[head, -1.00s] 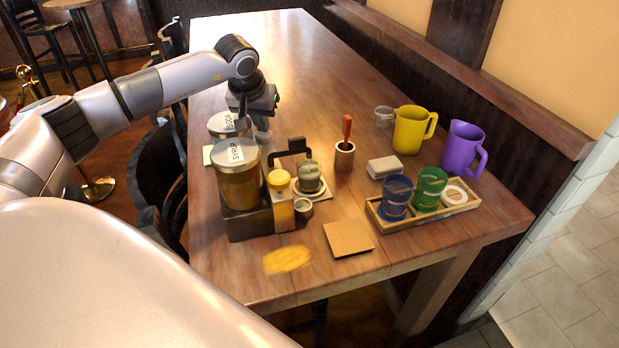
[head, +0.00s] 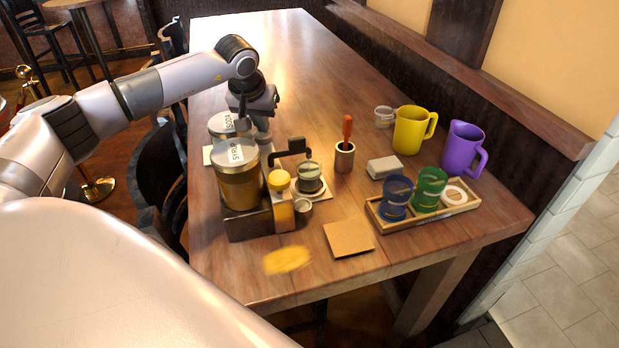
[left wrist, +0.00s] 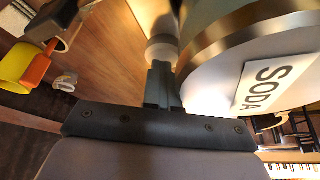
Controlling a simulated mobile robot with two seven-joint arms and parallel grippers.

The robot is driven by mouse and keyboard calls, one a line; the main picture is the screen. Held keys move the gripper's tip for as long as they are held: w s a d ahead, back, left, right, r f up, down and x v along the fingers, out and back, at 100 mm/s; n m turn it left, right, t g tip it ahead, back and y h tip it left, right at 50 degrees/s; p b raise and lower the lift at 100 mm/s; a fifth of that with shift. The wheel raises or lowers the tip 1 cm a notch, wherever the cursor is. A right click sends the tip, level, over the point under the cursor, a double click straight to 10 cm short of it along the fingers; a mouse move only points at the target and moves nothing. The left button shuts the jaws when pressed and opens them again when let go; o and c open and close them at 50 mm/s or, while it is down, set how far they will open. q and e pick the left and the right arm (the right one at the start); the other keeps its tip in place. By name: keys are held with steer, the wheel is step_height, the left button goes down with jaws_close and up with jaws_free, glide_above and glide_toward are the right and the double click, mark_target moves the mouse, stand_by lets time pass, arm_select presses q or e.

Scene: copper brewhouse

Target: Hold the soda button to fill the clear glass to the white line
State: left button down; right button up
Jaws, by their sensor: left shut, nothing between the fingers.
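The soda canister (head: 217,127) stands behind the syrup canister (head: 240,185) on the table; its label also shows in the left wrist view (left wrist: 268,88). My left gripper (head: 263,130) is shut and empty, beside the soda canister. In the left wrist view its closed fingertips (left wrist: 160,72) are at a pale round piece (left wrist: 161,50), perhaps the soda button; I cannot tell whether they touch. The clear glass (head: 310,178) stands on a pale pad by the dark spout (head: 290,148). Its white line and liquid level are too small to read. My right gripper is not in view.
A holder (head: 344,160) with an orange-handled tool, a yellow jug (head: 408,133), a purple jug (head: 462,150) and a tray (head: 425,217) of glasses stand right. The table's far part is clear.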

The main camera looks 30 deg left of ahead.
arm_select(q)
steer(key=r+p, duration=0.2)
steer(key=r, duration=0.1)
steer(key=r+p, duration=0.2)
steer(key=shift+s+a, duration=0.25)
steer(key=shift+d+r+p, duration=0.1)
steer(key=shift+r+p, duration=0.2)
steer(key=shift+p, duration=0.05)
steer(key=shift+w+f, duration=0.1)
steer(key=shift+d, duration=0.1)
